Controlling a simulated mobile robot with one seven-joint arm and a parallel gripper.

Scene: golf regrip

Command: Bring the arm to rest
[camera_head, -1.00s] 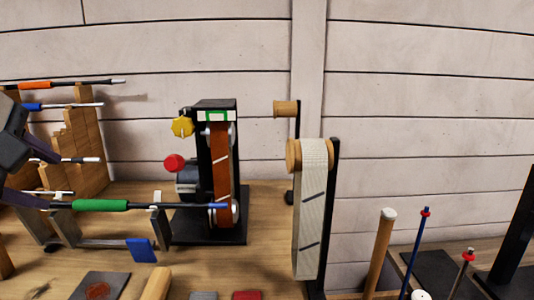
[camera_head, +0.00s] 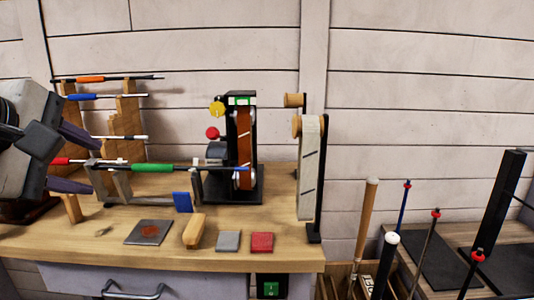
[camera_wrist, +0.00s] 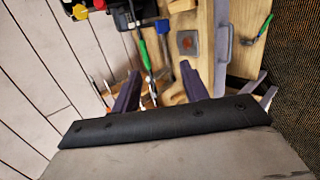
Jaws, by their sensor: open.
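My gripper (camera_head: 72,160) is at the left edge of the head view, its two dark fingers apart and nothing between them. In the wrist view the open fingers (camera_wrist: 158,88) point toward the bench. A club shaft with a green grip (camera_head: 152,168) lies level across low metal supports, just right of my fingers. The green grip also shows in the wrist view (camera_wrist: 147,54). The wooden stepped rack (camera_head: 127,115) behind holds shafts with an orange grip (camera_head: 90,79) and a blue grip (camera_head: 82,97). My gripper hides part of the rack.
A belt sander (camera_head: 240,150) and a second upright belt stand (camera_head: 309,165) stand on the bench (camera_head: 100,242). A dark plate (camera_head: 148,232), a wooden block (camera_head: 194,231), a grey block (camera_head: 228,241) and a red block (camera_head: 262,242) lie near the front. Upright clubs (camera_head: 386,260) stand at right.

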